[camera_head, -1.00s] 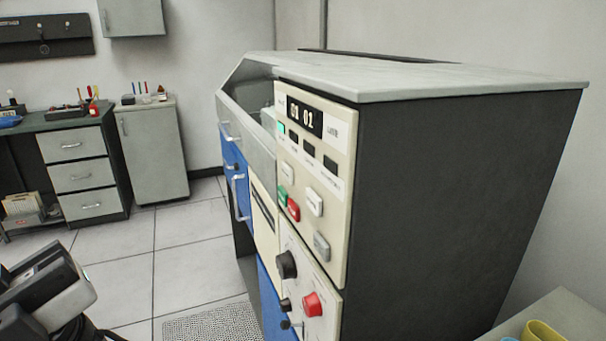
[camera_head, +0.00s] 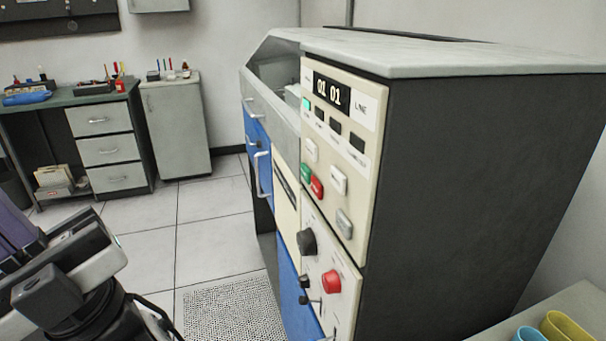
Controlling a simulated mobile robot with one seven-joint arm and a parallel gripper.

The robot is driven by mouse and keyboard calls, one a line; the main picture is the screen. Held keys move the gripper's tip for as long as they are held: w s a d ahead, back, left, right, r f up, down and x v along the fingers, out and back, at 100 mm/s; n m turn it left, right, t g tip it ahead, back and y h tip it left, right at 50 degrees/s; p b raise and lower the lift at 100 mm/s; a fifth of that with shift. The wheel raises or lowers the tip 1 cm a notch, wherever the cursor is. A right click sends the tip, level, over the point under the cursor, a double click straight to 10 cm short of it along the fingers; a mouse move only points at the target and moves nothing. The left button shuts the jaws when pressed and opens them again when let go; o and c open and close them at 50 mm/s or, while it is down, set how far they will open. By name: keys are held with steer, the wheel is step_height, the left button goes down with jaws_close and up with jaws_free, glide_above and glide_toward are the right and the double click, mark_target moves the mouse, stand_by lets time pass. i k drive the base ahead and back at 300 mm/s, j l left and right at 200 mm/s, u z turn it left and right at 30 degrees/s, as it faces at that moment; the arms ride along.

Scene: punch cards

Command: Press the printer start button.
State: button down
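The printer (camera_head: 480,170) is a tall cabinet with dark side and grey top, right of centre. Its cream control panel (camera_head: 360,135) faces left and shows a display (camera_head: 331,91) reading "01 01". Below are a lit green-cyan lamp (camera_head: 306,104) and several dark ones. The panel carries a green button (camera_head: 306,172), a red button (camera_head: 317,187), white buttons (camera_head: 338,180) and a grey one (camera_head: 345,222). Small labels are too blurred to tell which is start. My arm's black and white links show at lower left, apart from the panel; no gripper fingertips are visible.
A lower panel holds a black knob (camera_head: 307,242) and a large red knob (camera_head: 332,281). Blue doors with handles (camera_head: 263,175) line the front. A perforated floor mat (camera_head: 235,310) and clear tiles lie before it. A desk (camera_head: 98,120) stands back left; yellow and blue items (camera_head: 565,333) sit lower right.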

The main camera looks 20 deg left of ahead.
mark_target(306, 172)
steer(key=j+z, duration=0.35)
steer(key=k+j+z, duration=0.1)
steer(key=j+z, duration=0.3)
steer(key=k+j+z, duration=0.15)
steer(key=j+z, duration=0.2)
